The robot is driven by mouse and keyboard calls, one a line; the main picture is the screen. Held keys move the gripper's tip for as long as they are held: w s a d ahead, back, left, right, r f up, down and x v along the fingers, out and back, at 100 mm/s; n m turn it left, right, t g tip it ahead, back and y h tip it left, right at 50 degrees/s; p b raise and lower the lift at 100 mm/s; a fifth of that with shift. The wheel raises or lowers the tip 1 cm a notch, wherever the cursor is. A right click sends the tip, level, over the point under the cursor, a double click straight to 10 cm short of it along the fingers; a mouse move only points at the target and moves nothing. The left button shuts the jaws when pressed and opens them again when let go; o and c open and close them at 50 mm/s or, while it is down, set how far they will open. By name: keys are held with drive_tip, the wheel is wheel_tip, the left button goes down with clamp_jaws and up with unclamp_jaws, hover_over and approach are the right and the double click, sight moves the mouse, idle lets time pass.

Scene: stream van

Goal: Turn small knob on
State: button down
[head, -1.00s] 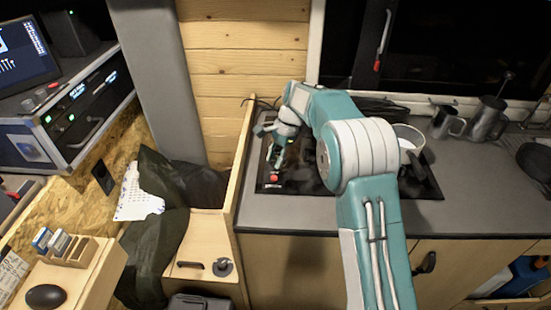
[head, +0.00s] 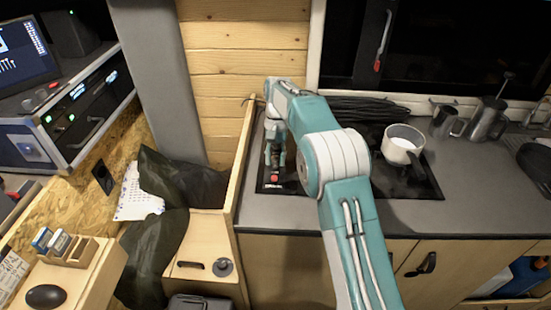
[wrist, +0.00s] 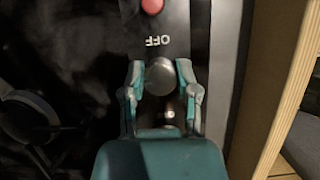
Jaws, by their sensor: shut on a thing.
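My gripper (head: 274,158) points down over the left edge of the black cooktop (head: 427,188). In the wrist view, my gripper (wrist: 161,72) has its two teal fingers on either side of a round grey metal knob (wrist: 160,78), and it is shut on it. An upside-down "OFF" label (wrist: 158,40) lies beside that knob. A smaller shiny metal piece (wrist: 169,114) sits between the fingers, closer to the palm; I cannot tell what it is. In the head view my gripper hides the held knob.
A red button (wrist: 152,6) lies beyond the label; it also shows in the head view (head: 274,178). A wooden panel (head: 242,165) rises close to the left of the gripper. A white pot (head: 402,145) stands on the cooktop at right. Metal jugs (head: 485,119) stand behind.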

sight(274, 156)
drive_tip(key=shift+w+n, duration=0.1)
drive_tip(key=shift+n, duration=0.3)
drive_tip(key=shift+c, duration=1.8)
unclamp_jaws()
drive_tip(key=shift+a, duration=0.1)
drive_tip(key=shift+v, duration=3)
drive_tip(key=shift+w+a+r, duration=0.15)
drive_tip(key=shift+w+r, duration=0.15)
drive_tip(key=shift+r, duration=0.3)
